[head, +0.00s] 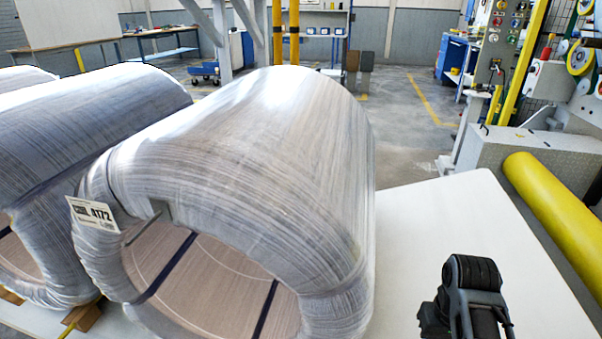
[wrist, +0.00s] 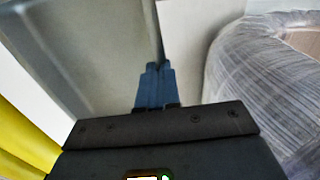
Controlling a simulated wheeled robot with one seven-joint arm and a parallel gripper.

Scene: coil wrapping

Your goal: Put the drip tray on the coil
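The coil (head: 250,130) is a large wrapped cylinder on its side, with an open bore facing me and a label reading 4172. Its wrapped edge also shows at the right of the wrist view (wrist: 255,70). A shallow grey tray with a raised rim, which looks like the drip tray (wrist: 85,45), fills the upper left of the wrist view. My gripper (wrist: 156,68) has its blue fingers close together with the tray's thin edge running between them. The tray is beside the coil, apart from it. The head view shows part of my arm, but not the fingers or tray.
A white surface (head: 450,220) lies right of the coil, mostly clear. A yellow roller (head: 560,215) and a control panel (head: 500,45) stand at the right. A second wrapped coil (head: 90,115) stands close on the left. Open floor lies behind.

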